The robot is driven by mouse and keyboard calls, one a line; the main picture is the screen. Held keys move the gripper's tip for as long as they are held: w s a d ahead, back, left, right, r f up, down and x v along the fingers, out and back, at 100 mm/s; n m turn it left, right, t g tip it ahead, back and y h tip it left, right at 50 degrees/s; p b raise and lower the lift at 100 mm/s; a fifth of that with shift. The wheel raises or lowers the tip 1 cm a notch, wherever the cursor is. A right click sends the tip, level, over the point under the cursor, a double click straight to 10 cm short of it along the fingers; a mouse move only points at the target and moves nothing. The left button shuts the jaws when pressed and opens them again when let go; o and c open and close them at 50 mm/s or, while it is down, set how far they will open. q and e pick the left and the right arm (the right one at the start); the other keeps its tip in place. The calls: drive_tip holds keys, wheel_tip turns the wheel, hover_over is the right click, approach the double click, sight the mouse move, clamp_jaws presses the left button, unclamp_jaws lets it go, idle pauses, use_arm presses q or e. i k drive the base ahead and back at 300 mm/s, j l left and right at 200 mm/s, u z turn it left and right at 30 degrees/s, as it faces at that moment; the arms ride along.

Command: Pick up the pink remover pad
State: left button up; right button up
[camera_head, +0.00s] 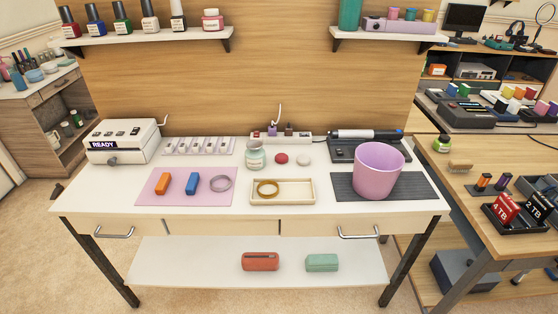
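Two small round pieces lie at the back middle of the white desk (100,205). One is a red-pink disc (281,158), and to its right is a paler, whitish disc (304,159). I cannot tell for sure which one is the pink remover pad. A glass jar (255,155) with a label stands just left of the red-pink disc. A pale tray (300,191) with a yellow-brown ring (267,188) in it lies in front of them. Neither of my grippers is in view.
A pink mat (150,193) holds an orange block (163,183), a blue block (193,183) and a grey ring (221,183). A pink bin (377,171) stands on a dark mat (420,188) at right. A white "READY" device (122,141) is back left. Shelves hang above.

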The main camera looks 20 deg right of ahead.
sight(280, 158)
drive_tip(key=z, duration=1.25)
drive_tip(key=i+j+z, duration=0.15)
drive_tip(key=j+z, duration=0.15)
drive_tip(key=j, duration=0.3)
drive_tip(key=j+z, duration=0.3)
drive_tip(key=j, duration=0.25)
